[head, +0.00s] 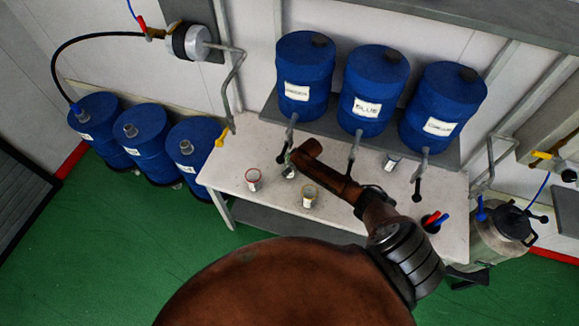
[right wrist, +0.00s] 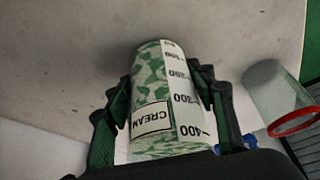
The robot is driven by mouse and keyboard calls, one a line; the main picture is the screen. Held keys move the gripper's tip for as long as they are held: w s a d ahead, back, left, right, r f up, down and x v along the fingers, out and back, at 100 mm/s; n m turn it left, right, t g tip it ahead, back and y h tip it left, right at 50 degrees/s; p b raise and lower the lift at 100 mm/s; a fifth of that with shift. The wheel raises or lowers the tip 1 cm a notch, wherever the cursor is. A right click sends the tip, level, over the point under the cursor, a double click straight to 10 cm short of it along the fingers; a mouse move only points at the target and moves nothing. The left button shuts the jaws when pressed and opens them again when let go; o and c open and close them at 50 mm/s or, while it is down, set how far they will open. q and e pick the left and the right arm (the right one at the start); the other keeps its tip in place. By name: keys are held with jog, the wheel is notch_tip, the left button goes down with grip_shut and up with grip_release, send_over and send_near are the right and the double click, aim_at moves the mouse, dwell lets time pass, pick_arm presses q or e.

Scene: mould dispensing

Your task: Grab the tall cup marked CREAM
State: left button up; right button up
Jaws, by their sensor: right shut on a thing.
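The tall cup marked CREAM (right wrist: 152,95) has green-and-white patterning and a white scale strip with numbers. It stands out clearly in the right wrist view, lying lengthwise between the two fingers. My right gripper (right wrist: 165,92) is shut on it, one finger on each side. In the head view the right gripper (head: 287,160) is small and partly hidden by my arm, at the white table's middle. The cup shows there only as a small greenish shape (head: 289,173); I cannot tell whether it touches the table. My left gripper is not in view.
A red-rimmed cup (head: 253,179) stands left of the gripper, a yellow-rimmed cup (head: 309,197) in front, and another cup (head: 391,161) to the right. Blue barrels (head: 374,92) with taps hang above the white table (head: 235,150).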

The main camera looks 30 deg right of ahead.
jog(key=c, duration=0.8)
jog(key=shift+c, duration=1.1)
jog(key=shift+r, duration=0.2)
